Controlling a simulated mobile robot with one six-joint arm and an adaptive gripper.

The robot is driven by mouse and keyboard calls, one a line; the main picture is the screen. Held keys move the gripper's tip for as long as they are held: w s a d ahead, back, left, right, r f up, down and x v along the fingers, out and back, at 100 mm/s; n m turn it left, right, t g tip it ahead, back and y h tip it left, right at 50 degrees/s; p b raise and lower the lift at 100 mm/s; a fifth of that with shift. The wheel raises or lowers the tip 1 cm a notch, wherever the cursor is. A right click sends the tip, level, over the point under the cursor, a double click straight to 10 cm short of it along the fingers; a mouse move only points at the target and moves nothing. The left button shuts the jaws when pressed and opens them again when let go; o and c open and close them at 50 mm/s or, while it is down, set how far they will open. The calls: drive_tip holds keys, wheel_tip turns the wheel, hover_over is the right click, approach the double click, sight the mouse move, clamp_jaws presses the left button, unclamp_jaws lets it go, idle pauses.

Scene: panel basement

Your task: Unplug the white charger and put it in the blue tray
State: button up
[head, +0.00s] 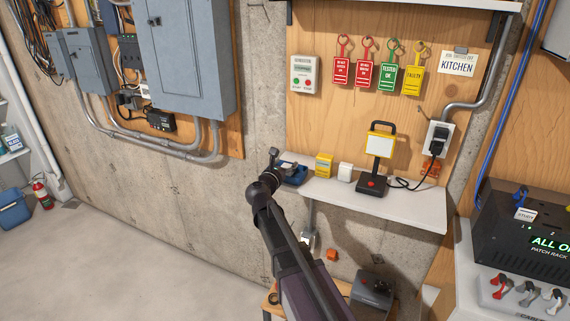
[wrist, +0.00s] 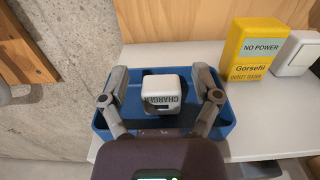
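The white charger (wrist: 162,97), marked CHARGER, is in the blue tray (wrist: 222,128), near its middle. My gripper (wrist: 162,92) is open above the tray. One finger is on each side of the charger, with a visible gap on both sides. In the head view, the blue tray (head: 298,177) is at the left end of the white shelf, with my gripper (head: 275,160) at its left. The charger is too small or hidden to make out clearly there.
On the shelf (head: 400,209), right of the tray, stand a yellow tester (head: 323,166), a white box (head: 345,172) and a work lamp (head: 379,145). A black plug (head: 438,142) is in the wall outlet. Tags hang above. A wooden panel (wrist: 180,20) rises behind the tray.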

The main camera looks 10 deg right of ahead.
drive_tip(key=shift+s, duration=0.1)
idle(0.4)
drive_tip(key=v, duration=1.2)
idle(0.6)
drive_tip(key=s+d+f+m+g+y, duration=0.2)
drive_tip(key=s+d+f+m+g, duration=0.7)
drive_tip(key=f+m, duration=0.45)
drive_tip(key=s+a+f+m+g+y, duration=0.2)
drive_tip(key=s+f+m+g+y, duration=0.3)
drive_tip(key=m, duration=1)
drive_tip(key=shift+s+g+y, duration=0.3)
drive_tip(key=shift+s+y, duration=1.5)
drive_tip(key=shift+s, duration=0.9)
